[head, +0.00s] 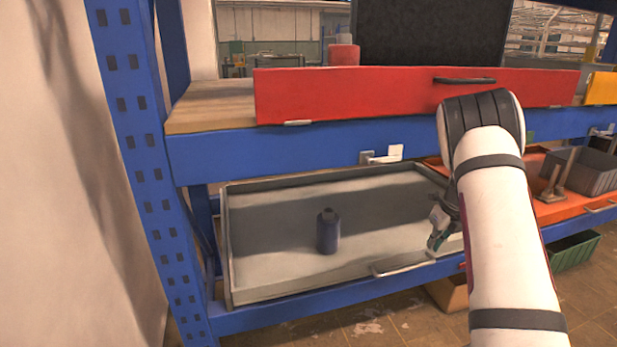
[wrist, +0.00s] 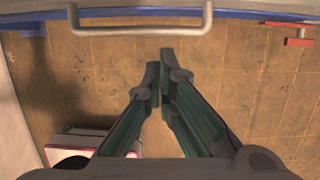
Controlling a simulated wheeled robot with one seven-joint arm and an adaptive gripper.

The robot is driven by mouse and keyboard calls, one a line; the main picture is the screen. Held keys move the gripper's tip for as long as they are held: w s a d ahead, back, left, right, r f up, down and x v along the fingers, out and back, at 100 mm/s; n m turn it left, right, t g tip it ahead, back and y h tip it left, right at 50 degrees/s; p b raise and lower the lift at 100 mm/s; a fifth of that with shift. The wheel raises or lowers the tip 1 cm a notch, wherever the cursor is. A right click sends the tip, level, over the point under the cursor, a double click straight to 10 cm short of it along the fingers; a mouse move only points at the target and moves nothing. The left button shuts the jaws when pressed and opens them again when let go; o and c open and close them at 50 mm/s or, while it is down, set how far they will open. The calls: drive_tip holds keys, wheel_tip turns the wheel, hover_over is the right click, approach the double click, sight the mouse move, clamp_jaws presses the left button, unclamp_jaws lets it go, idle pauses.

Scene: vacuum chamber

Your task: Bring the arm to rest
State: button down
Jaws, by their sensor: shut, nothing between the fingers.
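My gripper (wrist: 160,75) is shut and empty in the wrist view, its two fingertips close together above the brown floor. In the head view my gripper (head: 434,240) hangs just in front of the right part of a grey drawer tray. My white arm reaches in from the lower right and bends down at a dark joint. The gripper's far side is partly hidden by the arm. In the wrist view a metal handle (wrist: 140,30) lies just beyond the fingertips.
The open grey drawer (head: 270,290) holds a dark bottle (head: 328,232), standing upright. A closed red drawer (head: 350,92) is above it. A blue rack post (head: 150,170) stands at left. An orange shelf (head: 560,210) with a grey bin (head: 590,172) and a green crate (head: 575,252) are at right.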

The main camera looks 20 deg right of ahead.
drive_tip(key=s+a+r+n+y, duration=0.1)
drive_tip(key=s+a+r+n, duration=0.65)
drive_tip(key=a+r, duration=0.45)
drive_tip(key=s+a+r+n+y, duration=0.1)
drive_tip(key=s+a+r+n, duration=0.7)
drive_tip(key=a+r, duration=0.4)
drive_tip(key=s+a+r+n+g, duration=0.2)
drive_tip(key=s+a+n, duration=0.6)
drive_tip(key=s+n, duration=0.3)
drive_tip(key=s+a+f+n+h, duration=0.1)
drive_tip(key=s+n, duration=0.3)
drive_tip(key=s, duration=0.4)
drive_tip(key=s+a+f+n+h, duration=0.1)
drive_tip(key=s+a+f+n, duration=0.1)
drive_tip(key=s+n, duration=0.5)
wheel_tip(320, 180, up, 22)
drive_tip(key=s+m+t+p, duration=0.2)
drive_tip(key=t+p, duration=0.1)
drive_tip(key=p, duration=1.7)
drive_tip(key=shift+d+r, duration=0.15)
drive_tip(key=shift+r, duration=0.05)
